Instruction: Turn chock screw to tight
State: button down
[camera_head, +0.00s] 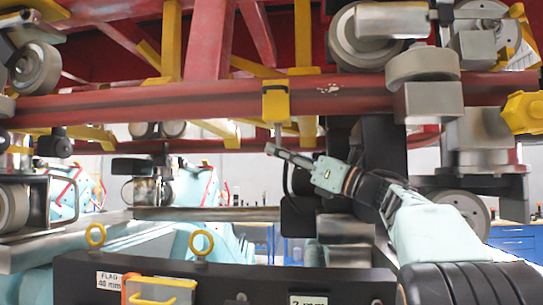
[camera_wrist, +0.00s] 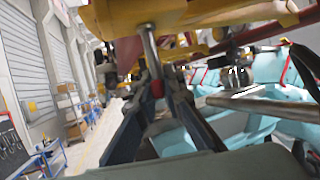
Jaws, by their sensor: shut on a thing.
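The yellow chock (camera_head: 276,103) sits on the long red rail, and its grey chock screw (camera_head: 278,132) hangs straight down from it. The fingers hide part of the screw's end. I cannot tell how far the screw is turned.
The red rail (camera_head: 190,101) runs across above my gripper, with wheels (camera_head: 355,36) on the right. Below are a dark box with yellow rings (camera_head: 201,243) and a yellow-handled case (camera_head: 159,292). A grey bar (camera_head: 206,214) lies left of my arm.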

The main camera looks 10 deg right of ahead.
jog(key=shift+r+n+g+y+p, duration=0.1)
jog(key=shift+n+g+y+p, duration=0.8)
jog(key=shift+g, duration=0.85)
jog(key=shift+n+g+y+p, duration=0.6)
jog(key=shift+n+g+y, duration=0.55)
jog(key=shift+g, duration=0.6)
jog(key=c, duration=2)
grip_release()
jog(key=shift+c, duration=0.2)
jog(key=shift+b, duration=0.3)
